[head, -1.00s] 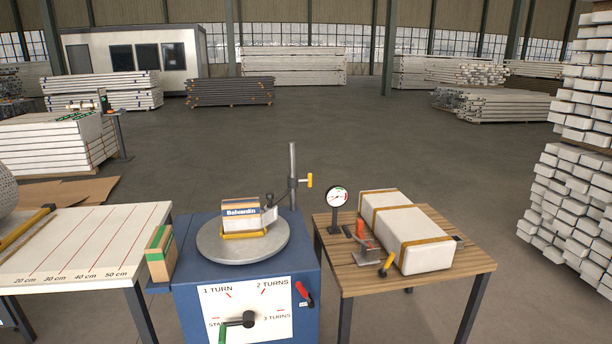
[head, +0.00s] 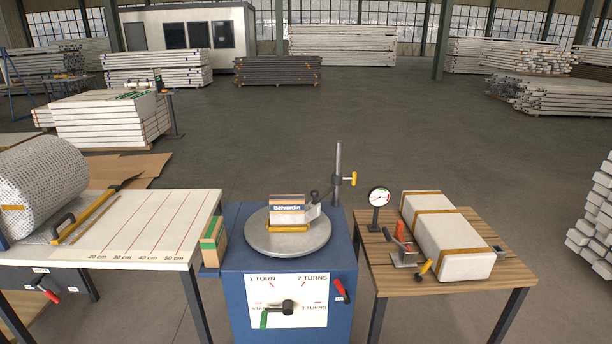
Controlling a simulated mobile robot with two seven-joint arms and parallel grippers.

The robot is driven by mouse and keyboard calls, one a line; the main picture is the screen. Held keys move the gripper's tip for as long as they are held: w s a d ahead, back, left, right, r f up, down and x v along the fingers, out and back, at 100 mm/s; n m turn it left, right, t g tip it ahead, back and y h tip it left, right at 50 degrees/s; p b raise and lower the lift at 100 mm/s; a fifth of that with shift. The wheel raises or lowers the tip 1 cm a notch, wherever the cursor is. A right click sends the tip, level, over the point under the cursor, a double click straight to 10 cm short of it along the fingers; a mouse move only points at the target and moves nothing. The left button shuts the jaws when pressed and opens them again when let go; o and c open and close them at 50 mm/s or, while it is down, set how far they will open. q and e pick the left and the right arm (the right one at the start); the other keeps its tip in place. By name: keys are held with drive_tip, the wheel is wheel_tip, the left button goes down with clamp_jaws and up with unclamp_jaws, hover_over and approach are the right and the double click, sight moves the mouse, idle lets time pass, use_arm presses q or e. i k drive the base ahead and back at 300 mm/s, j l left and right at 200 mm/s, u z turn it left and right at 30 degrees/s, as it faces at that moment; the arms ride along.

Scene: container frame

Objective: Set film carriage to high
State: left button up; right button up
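The film carriage looks to be the small dark fitting (head: 314,199) on an arm beside the vertical grey post (head: 338,165) behind the turntable. A round grey turntable (head: 262,240) on a blue cabinet (head: 236,279) carries a small box labelled Belvardin (head: 287,213). Neither gripper is in view.
A white measuring table (head: 150,205) with a bubble-wrap roll (head: 42,185) stands at left. A wooden table (head: 400,286) at right holds a strapped white package (head: 448,245), a gauge (head: 379,197) and a strap tool (head: 405,250). Floor lies open behind the tables.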

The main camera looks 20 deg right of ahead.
sight(335, 181)
drive_tip(key=i+l+u, duration=0.1)
drive_tip(key=l+u, duration=1)
drive_tip(key=l, duration=0.95)
drive_tip(key=k+l+u, duration=0.15)
drive_tip(key=l, duration=0.9)
drive_tip(key=k+l+u, duration=0.15)
drive_tip(key=l, duration=0.35)
drive_tip(key=k+l, duration=0.1)
drive_tip(key=l, duration=0.4)
